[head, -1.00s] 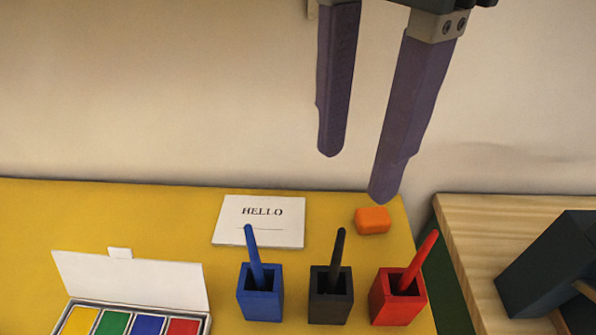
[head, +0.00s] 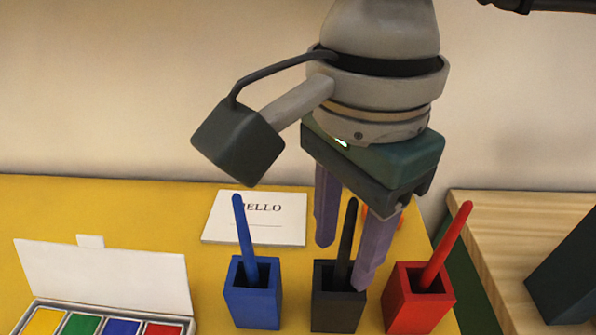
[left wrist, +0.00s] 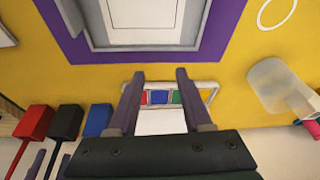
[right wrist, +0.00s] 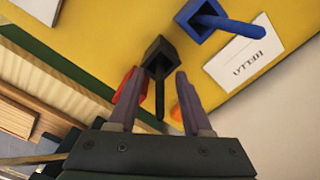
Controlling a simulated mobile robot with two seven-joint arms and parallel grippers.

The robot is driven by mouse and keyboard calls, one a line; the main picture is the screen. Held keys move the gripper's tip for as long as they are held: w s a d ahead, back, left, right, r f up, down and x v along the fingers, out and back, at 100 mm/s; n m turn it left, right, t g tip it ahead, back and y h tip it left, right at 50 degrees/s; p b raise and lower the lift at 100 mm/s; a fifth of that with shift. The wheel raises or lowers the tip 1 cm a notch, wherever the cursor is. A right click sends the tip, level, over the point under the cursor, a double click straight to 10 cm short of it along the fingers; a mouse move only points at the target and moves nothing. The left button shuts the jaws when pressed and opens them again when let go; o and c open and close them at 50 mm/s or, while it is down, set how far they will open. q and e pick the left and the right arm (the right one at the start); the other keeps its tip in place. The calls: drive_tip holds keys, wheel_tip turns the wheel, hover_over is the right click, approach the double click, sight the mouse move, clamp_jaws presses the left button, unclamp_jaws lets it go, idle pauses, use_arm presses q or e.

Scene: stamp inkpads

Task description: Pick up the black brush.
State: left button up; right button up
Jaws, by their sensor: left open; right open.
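The black brush (head: 346,232) stands in a black square holder (head: 337,300) on the yellow table, between the blue and red ones. In the right wrist view the brush (right wrist: 159,98) shows between the two fingers. My right gripper (head: 346,262) is open, its purple fingers pointing down on either side of the brush, just above the holder. I cannot tell whether a finger touches the brush. My left gripper (left wrist: 158,82) is open and empty in the left wrist view, with the paint box behind its fingers. The black brush and holder (left wrist: 67,124) also show at that view's left.
A blue brush (head: 243,232) in a blue holder (head: 252,300) and a red brush (head: 448,240) in a red holder (head: 417,305) flank the black one. The HELLO card (head: 225,225) and a mostly hidden orange block lie behind. An ink box (head: 100,275) stands left.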

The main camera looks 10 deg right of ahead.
drive_tip(key=shift+f, duration=0.6)
clamp_jaws()
